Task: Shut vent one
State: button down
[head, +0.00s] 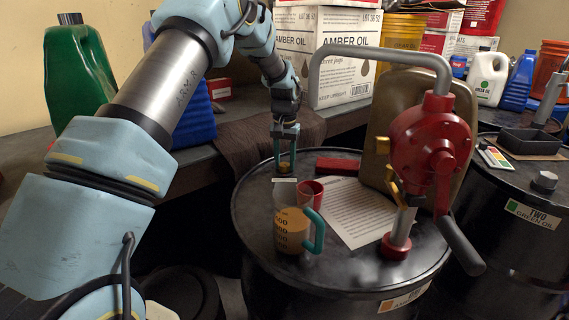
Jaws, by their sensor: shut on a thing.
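My gripper (286,156) reaches down to the far left of the top of the near black drum (262,208). The fingers hide much of the fitting, so I cannot tell whether the vent is open or shut. The near drum's label (404,298) is orange and white and partly cut off. A red hand pump (425,150) with a grey spout and crank stands upright on the right of this drum.
A measuring jug (290,228) with amber liquid and a teal handle stands before my gripper, next to a red cup (312,193). A paper sheet (350,212), red block (337,166) and tan can (378,140) are nearby. Drum two (510,230) stands right.

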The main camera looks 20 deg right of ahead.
aim_at(285, 164)
jog(key=m, duration=0.5)
jog(key=shift+m, duration=0.3)
dwell(0.4)
jog(key=shift+c, duration=2)
grip_release()
jog(key=shift+s, duration=0.1)
notch_tip(285, 164, up, 11)
jog(key=b, duration=0.3)
jog(key=shift+f, duration=0.1)
